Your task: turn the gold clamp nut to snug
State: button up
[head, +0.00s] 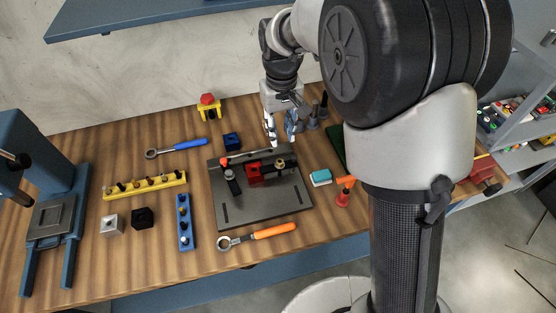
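A dark grey fixture plate (235,205) lies on the wooden bench and carries a red block (255,173). A small gold-coloured nut (281,163) shows at the right of the red block, on a dark clamp part; it is too small to tell how tight it sits. My gripper (271,138) points down above the back edge of the plate, behind and slightly left of the nut. It looks apart from the nut. Its fingers are small and partly overlapped, so I cannot see whether they are open or hold something.
An orange-handled wrench (272,231) lies at the plate's front edge, a blue-handled wrench (190,142) behind left. A teal-topped block (321,177) and a red-orange tool (343,197) stand right. Dark posts (311,119) stand behind.

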aim_at(280, 161)
notch_tip(280, 161, down, 12)
jog(key=b, duration=0.3)
jog(key=shift+a, duration=0.1)
jog(key=shift+c, duration=0.2)
jog(key=shift+r, duration=0.1)
grip_shut()
